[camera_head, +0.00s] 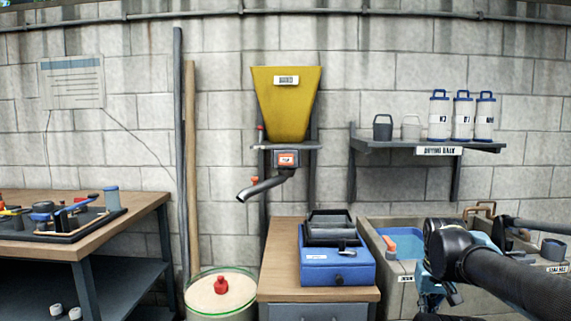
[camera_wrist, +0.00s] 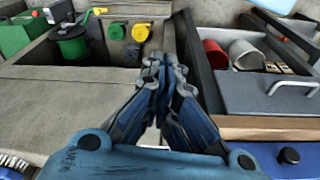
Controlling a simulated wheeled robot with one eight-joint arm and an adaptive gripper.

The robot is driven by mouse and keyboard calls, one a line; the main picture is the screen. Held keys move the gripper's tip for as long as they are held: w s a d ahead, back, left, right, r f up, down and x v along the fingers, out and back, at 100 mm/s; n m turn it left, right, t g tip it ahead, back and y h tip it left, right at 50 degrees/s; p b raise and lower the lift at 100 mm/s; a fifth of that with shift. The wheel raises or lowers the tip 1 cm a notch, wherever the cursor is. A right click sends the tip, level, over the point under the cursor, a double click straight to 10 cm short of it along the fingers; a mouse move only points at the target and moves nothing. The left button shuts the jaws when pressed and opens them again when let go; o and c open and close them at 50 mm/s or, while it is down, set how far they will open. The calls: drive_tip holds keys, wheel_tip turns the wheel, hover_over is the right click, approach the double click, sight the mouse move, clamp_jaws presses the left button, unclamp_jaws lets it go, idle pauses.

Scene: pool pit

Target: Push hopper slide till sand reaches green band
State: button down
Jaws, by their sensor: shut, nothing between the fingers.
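A yellow hopper (camera_head: 286,105) with a white label hangs on the block wall in the head view. Under it is a small grey box (camera_head: 287,159) with an orange-and-white label, and a grey spout (camera_head: 262,187) slopes down to the left. I cannot tell which part is the slide. Below stands a round clear-walled tub (camera_head: 222,296) of pale sand with a green line at its rim and a red knobbed object (camera_head: 221,285) on the sand. My blue gripper (camera_wrist: 168,72) is shut and empty, low at the right in the head view, away from the hopper.
A blue case (camera_head: 336,268) with a black tray stands on a wooden cabinet. Stone basins (camera_head: 375,255) lie at the right. A wall shelf (camera_head: 425,144) holds several canisters. A workbench (camera_head: 70,235) is at the left. In the wrist view, a grey lid (camera_wrist: 262,95) lies right of my fingers.

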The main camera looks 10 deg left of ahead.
sight(286, 157)
drive_tip(key=w+a+r+n+t, duration=0.2)
drive_tip(key=w+a+r+n, duration=0.55)
drive_tip(key=r+n, duration=0.3)
drive_tip(key=w+a+r+n+t, duration=0.1)
drive_tip(key=w+a+r+n, duration=0.5)
drive_tip(key=w+r+n, duration=0.45)
drive_tip(key=a+r+n+t, duration=0.1)
drive_tip(key=a+r+n, duration=0.4)
drive_tip(key=a, duration=0.5)
drive_tip(key=a+r+n+t+y, duration=0.1)
drive_tip(key=a+r+n, duration=0.5)
drive_tip(key=a+r, duration=0.2)
drive_tip(key=w+a+r+n+t+y, duration=0.1)
drive_tip(key=a+r+n, duration=0.5)
drive_tip(key=a, duration=0.6)
drive_tip(key=shift+r+t, duration=0.3)
drive_tip(key=shift+r, duration=0.15)
drive_tip(key=shift+w, duration=0.1)
drive_tip(key=w+r+x, duration=0.2)
drive_tip(key=x, duration=1.1)
drive_tip(key=shift+a, duration=0.25)
